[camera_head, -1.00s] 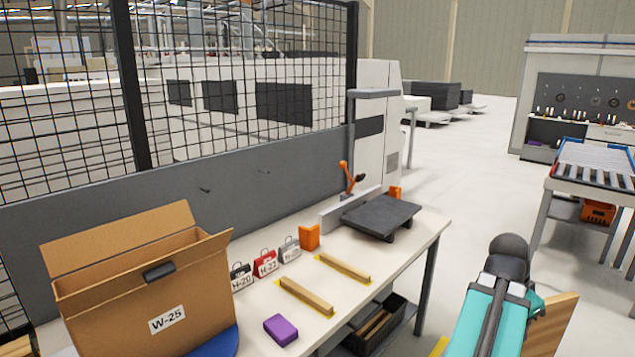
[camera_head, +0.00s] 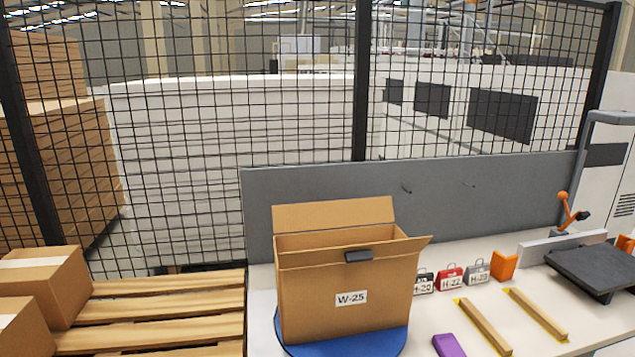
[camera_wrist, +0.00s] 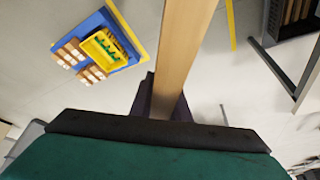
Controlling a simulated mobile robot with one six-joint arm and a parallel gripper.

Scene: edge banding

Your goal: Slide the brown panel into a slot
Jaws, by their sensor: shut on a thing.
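In the wrist view the brown panel (camera_wrist: 186,45) shows edge-on as a long light-brown strip running up from my gripper (camera_wrist: 163,100). The dark fingers are shut on its near end, and its far end runs out of the picture at the top. In the head view neither my gripper nor the panel is in sight. An open cardboard box (camera_head: 345,312) labelled W-25 stands on a blue round plate (camera_head: 385,343) at the left of the workbench (camera_head: 420,338). Its back flap is raised, and its inside, with any slots, is hidden by the front wall.
Two wooden strips (camera_head: 486,325) (camera_head: 538,313), a purple block (camera_head: 448,345), tagged H-20 and H-22 pieces (camera_head: 450,279) and a dark plate (camera_head: 595,268) are on the bench. A pallet (camera_head: 165,312) with cartons (camera_head: 45,285) stands left. Mesh fence (camera_head: 230,130) closes the back.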

